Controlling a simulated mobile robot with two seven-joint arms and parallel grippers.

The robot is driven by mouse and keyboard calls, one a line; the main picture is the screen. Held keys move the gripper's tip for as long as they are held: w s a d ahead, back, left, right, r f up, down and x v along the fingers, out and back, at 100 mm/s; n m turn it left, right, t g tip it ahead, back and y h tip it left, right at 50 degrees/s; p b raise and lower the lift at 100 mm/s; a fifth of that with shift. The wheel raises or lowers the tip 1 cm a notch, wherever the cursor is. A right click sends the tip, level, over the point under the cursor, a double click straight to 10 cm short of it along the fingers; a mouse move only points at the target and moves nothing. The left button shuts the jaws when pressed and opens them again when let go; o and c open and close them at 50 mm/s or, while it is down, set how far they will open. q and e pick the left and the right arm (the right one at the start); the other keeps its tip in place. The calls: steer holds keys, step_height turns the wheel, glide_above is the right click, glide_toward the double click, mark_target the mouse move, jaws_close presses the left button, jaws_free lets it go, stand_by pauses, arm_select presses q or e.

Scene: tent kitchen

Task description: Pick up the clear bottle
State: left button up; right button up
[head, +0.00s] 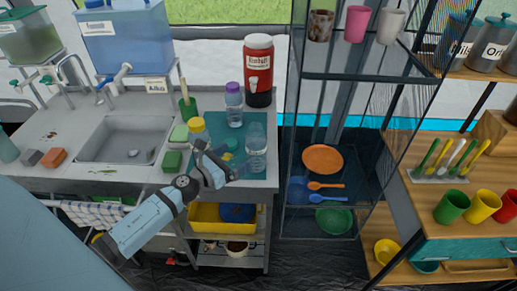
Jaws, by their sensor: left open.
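The clear bottle (257,148) stands upright near the right end of the counter, on a teal mat (263,181). My left gripper (236,166) is open at the bottle's left side, with its fingers pointing toward it. I cannot tell whether a finger touches the bottle. A bottle with a purple cap (234,104) stands behind and to the left. My right gripper is not in view.
A red drink cooler (258,72) stands at the back of the counter. A sink (128,139) and green sponges (172,161) are to the left. A glass-sided shelf (320,184) with plates and cups rises just right of the counter, limiting room there.

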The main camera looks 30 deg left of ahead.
mark_target(247, 149)
arm_select(q)
steer(key=x, duration=0.3)
steer(key=shift+w+d, duration=0.1)
steer(key=shift+w, duration=0.1)
steer(key=shift+d+p+x, duration=0.2)
steer(key=shift+p+x, duration=0.3)
steer(key=shift+x, duration=0.85)
steer(key=shift+d+p+x, duration=0.2)
steer(key=shift+p+x, duration=0.25)
steer(key=shift+x, duration=0.9)
steer(key=shift+s+r, duration=0.15)
steer(key=c, duration=1.1)
